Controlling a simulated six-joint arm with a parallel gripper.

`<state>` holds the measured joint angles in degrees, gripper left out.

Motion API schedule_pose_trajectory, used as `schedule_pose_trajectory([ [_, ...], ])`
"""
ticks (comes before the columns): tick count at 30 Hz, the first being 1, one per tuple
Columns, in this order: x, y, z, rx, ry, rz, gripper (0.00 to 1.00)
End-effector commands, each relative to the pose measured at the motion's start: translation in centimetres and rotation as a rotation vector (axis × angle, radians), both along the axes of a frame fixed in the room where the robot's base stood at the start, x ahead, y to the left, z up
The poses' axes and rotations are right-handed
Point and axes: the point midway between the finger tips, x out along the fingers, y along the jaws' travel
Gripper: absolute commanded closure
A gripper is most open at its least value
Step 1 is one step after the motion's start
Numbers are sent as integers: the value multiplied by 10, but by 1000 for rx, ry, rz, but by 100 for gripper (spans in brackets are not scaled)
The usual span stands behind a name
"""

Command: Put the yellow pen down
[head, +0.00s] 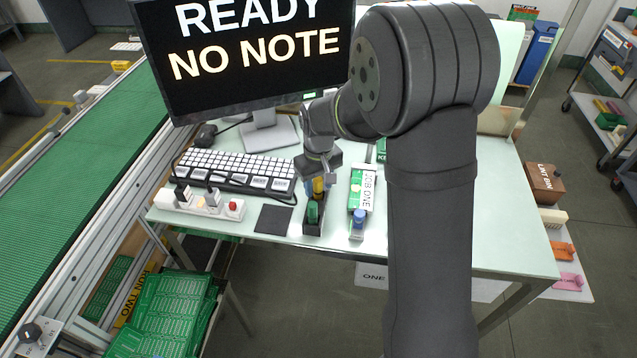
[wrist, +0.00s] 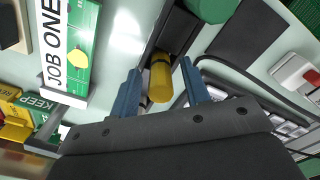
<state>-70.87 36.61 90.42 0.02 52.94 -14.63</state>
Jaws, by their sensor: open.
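The yellow pen (wrist: 160,78) is between the two blue fingers of my gripper (wrist: 160,68) in the wrist view. The fingers are open, with a gap on each side of the pen. In the head view the yellow pen (head: 318,185) is at the far part of a narrow dark holder (head: 314,229), below my gripper (head: 320,182). The holder's dark wall also shows in the wrist view (wrist: 153,45). The pen's lower end is hidden, so I cannot tell how deep it sits. A green pen-like piece (head: 312,212) stands in the holder's near part.
A JOB ONE card (head: 361,188) with a blue-topped piece (head: 358,218) lies right of the holder. A dark square pad (head: 273,219), a white switch strip (head: 200,205) and a keyboard (head: 237,170) are to the left. A monitor (head: 250,52) stands behind.

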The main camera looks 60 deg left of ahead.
Motion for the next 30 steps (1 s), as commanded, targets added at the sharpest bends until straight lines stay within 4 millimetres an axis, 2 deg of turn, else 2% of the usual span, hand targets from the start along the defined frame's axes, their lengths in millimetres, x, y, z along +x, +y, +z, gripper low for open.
schedule_pose_trajectory([
  [4, 0, 0, 5, 2, -1, 0, 57],
  [7, 0, 1, 18, 3, -1, 0, 57],
  [15, 0, 1, 76, 4, -1, 0, 57],
  [21, 0, 1, 110, 3, -1, 0, 57],
  [25, 0, 0, 120, 2, -1, 0, 57],
  [30, 0, 0, 123, -1, 0, 0, 57],
])
